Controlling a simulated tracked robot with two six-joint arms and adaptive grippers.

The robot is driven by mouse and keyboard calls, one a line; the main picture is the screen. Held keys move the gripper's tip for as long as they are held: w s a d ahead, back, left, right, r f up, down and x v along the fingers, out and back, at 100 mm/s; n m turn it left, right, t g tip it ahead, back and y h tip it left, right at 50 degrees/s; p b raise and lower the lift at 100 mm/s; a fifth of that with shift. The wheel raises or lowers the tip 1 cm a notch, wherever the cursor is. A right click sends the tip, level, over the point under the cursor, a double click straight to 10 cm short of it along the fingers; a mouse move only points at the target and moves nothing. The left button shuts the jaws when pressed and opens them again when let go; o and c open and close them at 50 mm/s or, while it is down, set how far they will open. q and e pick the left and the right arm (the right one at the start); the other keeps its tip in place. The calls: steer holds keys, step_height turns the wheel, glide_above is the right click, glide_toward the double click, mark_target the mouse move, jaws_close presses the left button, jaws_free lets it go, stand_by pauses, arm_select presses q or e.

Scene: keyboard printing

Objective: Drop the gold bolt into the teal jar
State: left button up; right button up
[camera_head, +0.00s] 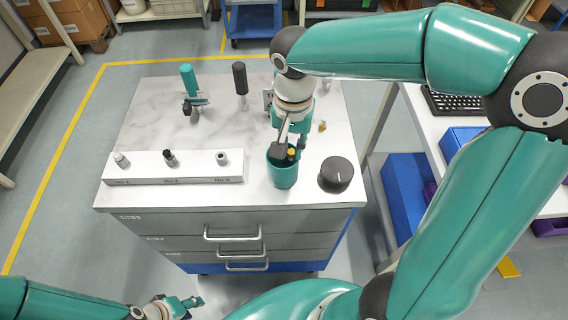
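The teal jar (283,175) stands upright and uncovered near the front edge of the white marbled cabinet top. My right gripper (290,149) points down at the jar's mouth, its fingertips at or just inside the rim. A small gold piece (292,152), apparently the gold bolt, shows between the fingers at the mouth; I cannot tell whether they grip it. The jar's inside is mostly hidden. Another small gold piece (322,126) sits on the top behind and right of the jar. My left gripper (190,303) is low at the bottom left, away from the cabinet, too small to judge.
A black round knob-like lid (336,174) lies right of the jar. A white numbered rack (190,168) with several small parts stands to the left. A teal-handled tool (189,85) and a dark-handled tool (240,82) stand behind. The middle of the top is clear.

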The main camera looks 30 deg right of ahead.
steer(key=o, duration=0.4)
steer(key=shift+c, duration=0.2)
step_height(320, 180, up, 12)
steer(key=shift+f, duration=0.1)
stand_by(0.7)
